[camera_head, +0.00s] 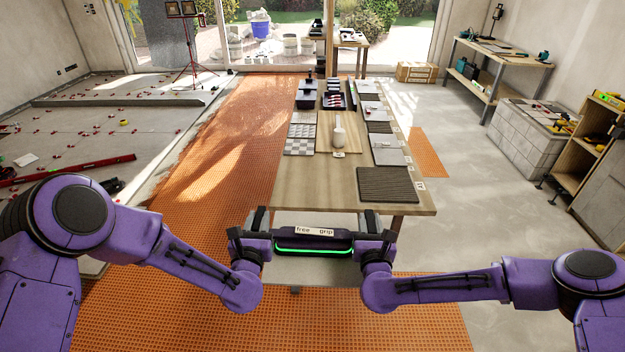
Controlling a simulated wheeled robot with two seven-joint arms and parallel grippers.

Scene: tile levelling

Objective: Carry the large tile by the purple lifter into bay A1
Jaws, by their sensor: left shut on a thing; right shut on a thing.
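The lifter (314,243) is a dark bar with a purple tint, a lit green strip and a label reading "free grip". It is level in front of the table's near edge. My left gripper (252,243) is shut on its left end, and my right gripper (374,245) is shut on its right end. A large pale grey tile (314,270) shows below and behind the bar, partly hidden by it. I cannot tell the exact contact between lifter and tile.
A wooden table (315,190) just ahead carries tile samples, a dark ribbed tile (388,184) and a pale mallet-like tool (339,135). Orange matting (215,170) covers the floor left of it and below me. A grey tiled area (90,130) with red clips lies far left; bare floor lies right.

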